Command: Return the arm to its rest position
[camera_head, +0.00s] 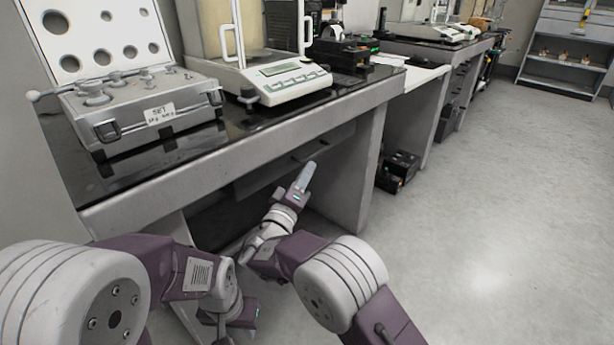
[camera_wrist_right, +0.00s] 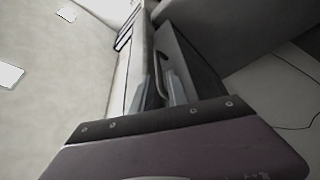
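My right gripper (camera_head: 306,176) is in front of the weighing table, below its front edge, with its grey fingers pointing up and away. It appears to hold nothing, but I cannot tell whether the fingers are parted. In the right wrist view, the fingers (camera_wrist_right: 176,90) show against a drawer front with a handle. My left arm (camera_head: 165,262) comes in from the left and bends down. Its gripper end (camera_head: 243,314) hangs low, left of and below my right gripper, and its fingers are not clearly seen.
The dark-topped table (camera_head: 130,178) carries an open weight case (camera_head: 150,108) and a balance (camera_head: 285,82). Its grey front edge lies close above my arms. A drawer handle (camera_head: 312,152) sits beneath it. The floor (camera_head: 490,210) to the right is clear.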

